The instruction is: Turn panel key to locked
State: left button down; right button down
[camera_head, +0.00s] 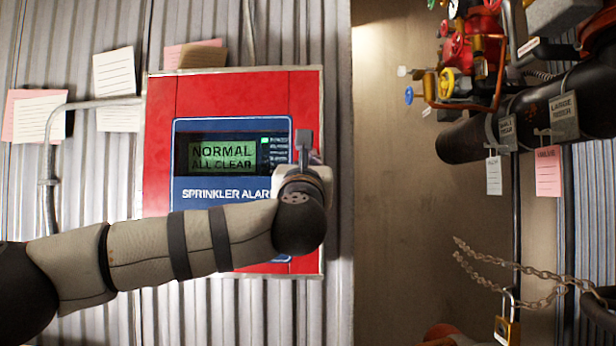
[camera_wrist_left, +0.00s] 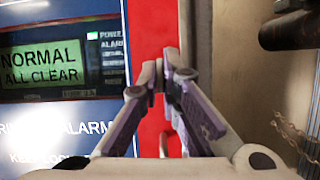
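The red sprinkler alarm panel (camera_head: 230,95) is on the corrugated wall, with a blue face (camera_head: 185,190) and a green display reading "NORMAL ALL CLEAR" (camera_head: 222,155). My left gripper (camera_head: 304,140) is in front of the panel's right side, its arm crossing the lower part. In the left wrist view, the fingertips of my left gripper (camera_wrist_left: 164,72) are close together in front of the red right margin, with nothing visible between them. I see no panel key in either view; the arm and gripper hide part of the panel. My right gripper is not in view.
A grey conduit (camera_head: 90,103) and paper notes (camera_head: 114,72) are left of the panel. A dark pipe (camera_head: 470,138) with valves and tags is at the upper right. A chain (camera_head: 510,266) with a brass padlock (camera_head: 507,328) hangs below. The beige wall (camera_head: 405,200) between is bare.

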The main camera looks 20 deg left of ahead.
pick_arm(q)
jog(key=shift+r+n+y, duration=0.1)
jog(key=shift+n+y, duration=0.3)
jog(key=shift+n, duration=0.2)
jog(key=c, duration=1.8)
grip_release()
jog(key=v, duration=1.2)
